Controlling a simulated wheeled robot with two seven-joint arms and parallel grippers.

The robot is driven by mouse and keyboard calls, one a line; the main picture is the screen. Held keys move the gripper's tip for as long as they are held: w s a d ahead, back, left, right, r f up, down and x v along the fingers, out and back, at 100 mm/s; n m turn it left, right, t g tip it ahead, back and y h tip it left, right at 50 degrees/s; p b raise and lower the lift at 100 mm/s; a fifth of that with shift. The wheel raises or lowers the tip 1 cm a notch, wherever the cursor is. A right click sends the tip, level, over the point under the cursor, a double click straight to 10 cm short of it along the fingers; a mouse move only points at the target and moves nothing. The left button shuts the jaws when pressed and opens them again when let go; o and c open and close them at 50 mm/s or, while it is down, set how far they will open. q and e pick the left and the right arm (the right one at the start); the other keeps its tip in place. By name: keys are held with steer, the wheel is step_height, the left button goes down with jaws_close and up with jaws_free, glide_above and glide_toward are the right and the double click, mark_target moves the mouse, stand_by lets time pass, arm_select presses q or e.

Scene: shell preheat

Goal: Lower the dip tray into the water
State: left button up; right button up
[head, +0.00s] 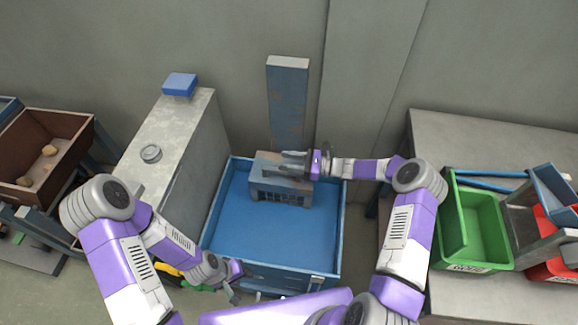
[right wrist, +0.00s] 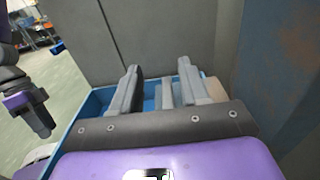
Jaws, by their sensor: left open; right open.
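The dip tray appears to be the grey box with a slotted front (head: 278,194), at the back of the blue tank (head: 212,222) and in front of the blue post. I cannot tell how far it sits above the blue water (head: 268,232). My right gripper (head: 290,164) is over the box's top, its fingers apart. In the right wrist view its fingers (right wrist: 160,82) stand open with a narrow grey piece (right wrist: 167,96) between them; contact is unclear. My left gripper (head: 234,286) is open and empty at the tank's front left corner.
A blue post (head: 288,100) stands behind the tank. A tall grey cabinet (head: 178,135) with a blue block (head: 179,84) on top is to the left. A bench (head: 455,140) with a green bin (head: 472,228) stands right. A brown bin (head: 55,165) is far left.

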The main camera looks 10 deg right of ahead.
steer(key=shift+r+p, duration=0.4)
steer(key=shift+r, duration=1.45)
steer(key=s+a+f+n+g+h+p, duration=0.1)
steer(key=s+a+f+n+g+h, duration=0.2)
steer(key=s+f, duration=0.35)
steer(key=s+a+f+n+g+h+p, duration=0.1)
steer(key=s+a+f+n+g+h, duration=0.2)
steer(key=s+f, duration=0.3)
steer(key=s+d+n+h+p, duration=0.1)
steer(key=s+d+n+h, duration=0.1)
steer(key=s+n, duration=0.4)
steer(key=s+d+n+h+p, duration=0.1)
steer(key=s+d+n+h, duration=0.1)
steer(key=s+n+h, duration=0.2)
steer(key=s+f+n, duration=0.1)
steer(key=s+n, duration=0.2)
steer(key=s, duration=0.4)
steer(key=shift+s+d+h, duration=0.15)
steer(key=shift+s+h, duration=0.2)
steer(key=shift+h, duration=0.05)
